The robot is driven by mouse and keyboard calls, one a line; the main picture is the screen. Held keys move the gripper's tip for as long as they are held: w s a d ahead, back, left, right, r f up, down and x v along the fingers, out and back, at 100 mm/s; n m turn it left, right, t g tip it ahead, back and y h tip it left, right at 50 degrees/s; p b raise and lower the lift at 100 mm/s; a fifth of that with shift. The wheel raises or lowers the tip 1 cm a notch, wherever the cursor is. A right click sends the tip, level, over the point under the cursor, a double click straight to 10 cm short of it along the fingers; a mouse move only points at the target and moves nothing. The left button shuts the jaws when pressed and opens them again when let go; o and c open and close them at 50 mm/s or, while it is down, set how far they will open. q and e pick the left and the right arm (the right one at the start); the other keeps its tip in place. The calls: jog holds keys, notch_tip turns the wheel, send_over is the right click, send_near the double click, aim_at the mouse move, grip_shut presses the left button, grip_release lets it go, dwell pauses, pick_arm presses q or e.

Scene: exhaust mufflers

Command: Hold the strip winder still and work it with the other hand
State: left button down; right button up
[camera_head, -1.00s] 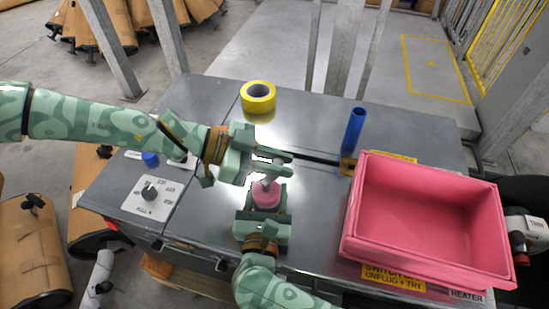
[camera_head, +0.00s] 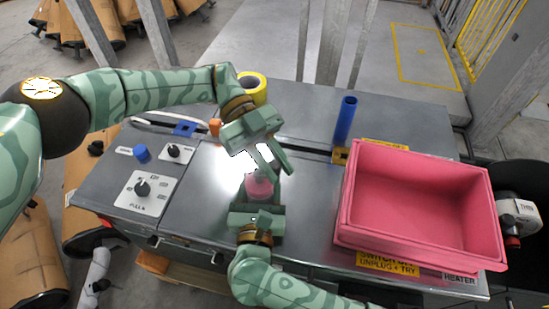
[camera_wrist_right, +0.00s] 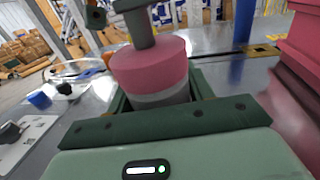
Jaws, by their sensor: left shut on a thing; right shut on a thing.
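The strip winder (camera_head: 259,186) is a short pink cylinder with a grey lower band, standing on the metal bench. It also shows in the right wrist view (camera_wrist_right: 150,72), with a dark post rising from its top. My right gripper (camera_head: 257,207) comes from the front edge and is shut on the winder's lower body. My left gripper (camera_head: 272,166) reaches down from above and behind. It is shut at the top of the winder, on what looks like its handle. The left fingers partly hide that handle.
A pink open bin (camera_head: 425,200) stands at the right of the bench. A blue tube (camera_head: 345,121) stands behind it, and a yellow tape roll (camera_head: 254,88) lies at the back, partly behind my left arm. A knob panel (camera_head: 143,190) is at the left.

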pick_arm(q)
jog(key=m+y, duration=0.1)
jog(key=m+g+y, duration=0.1)
jog(key=m+y, duration=0.1)
jog(key=s+a+m+y, duration=0.1)
jog(key=y, duration=0.1)
jog(key=shift+s+f+m+g, duration=0.1)
jog(key=shift+f+m+g, duration=0.05)
jog(key=shift+m+g, duration=0.2)
jog(key=shift+d+y, duration=0.1)
jog(key=shift+y, duration=0.2)
jog(key=c, duration=1.3)
grip_release()
notch_tip(320, 180, up, 10)
jog(key=shift+r, duration=0.1)
jog(key=shift+o, duration=0.2)
